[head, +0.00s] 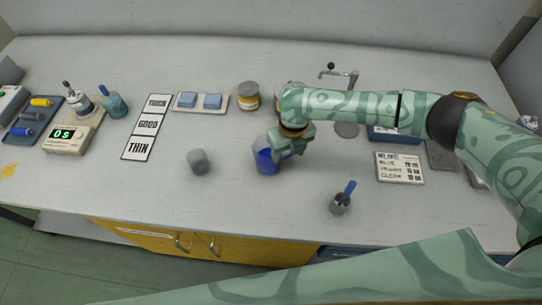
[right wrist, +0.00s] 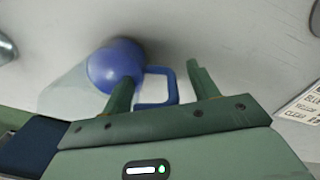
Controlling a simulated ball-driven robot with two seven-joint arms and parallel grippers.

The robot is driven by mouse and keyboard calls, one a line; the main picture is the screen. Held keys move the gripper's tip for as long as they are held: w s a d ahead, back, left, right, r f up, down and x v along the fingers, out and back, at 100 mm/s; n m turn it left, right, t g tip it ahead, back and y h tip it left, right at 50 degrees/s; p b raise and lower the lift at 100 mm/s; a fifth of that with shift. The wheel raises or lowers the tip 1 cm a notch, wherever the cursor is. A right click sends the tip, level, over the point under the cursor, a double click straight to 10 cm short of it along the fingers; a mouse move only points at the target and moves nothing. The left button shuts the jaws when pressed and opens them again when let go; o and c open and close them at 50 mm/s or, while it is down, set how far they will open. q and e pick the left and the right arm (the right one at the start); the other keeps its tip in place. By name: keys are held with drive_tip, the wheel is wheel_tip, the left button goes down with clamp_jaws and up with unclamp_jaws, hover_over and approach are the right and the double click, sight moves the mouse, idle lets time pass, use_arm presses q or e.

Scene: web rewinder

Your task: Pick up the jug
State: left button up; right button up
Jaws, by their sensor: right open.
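The jug (head: 264,163) stands on the worktop near the middle of the head view, with blue in it. In the right wrist view the jug (right wrist: 112,65) shows a round blue body, a pale clear part to its left and a blue squared handle (right wrist: 150,103). My right gripper (head: 284,150) is at the right side of the jug and hides part of it. In the right wrist view its open fingers (right wrist: 159,74) stand on either side of the handle; I cannot tell whether they touch it. My left gripper is not in view.
A grey cup (head: 198,161) stands left of the jug. A small pot with a blue-handled tool (head: 340,203) stands in front to the right. The front middle worktop is clear.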

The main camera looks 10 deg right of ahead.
drive_tip(key=shift+f, duration=0.1)
drive_tip(key=c, duration=1.2)
drive_tip(key=shift+c, duration=0.2)
drive_tip(key=shift+r, duration=0.2)
drive_tip(key=shift+r+p, duration=0.5)
drive_tip(key=shift+r, duration=0.45)
drive_tip(key=s+a+r+p, duration=0.2)
drive_tip(key=s+r+p, duration=0.1)
drive_tip(key=s+r, duration=0.2)
drive_tip(key=s+a+r+p, duration=0.2)
drive_tip(key=s+r, duration=0.3)
drive_tip(key=s, duration=0.3)
drive_tip(key=shift+a+r+p, duration=0.3)
drive_tip(key=shift+r+p, duration=0.05)
drive_tip(key=shift+p, duration=0.15)
drive_tip(key=shift+s, duration=0.1)
idle(1.1)
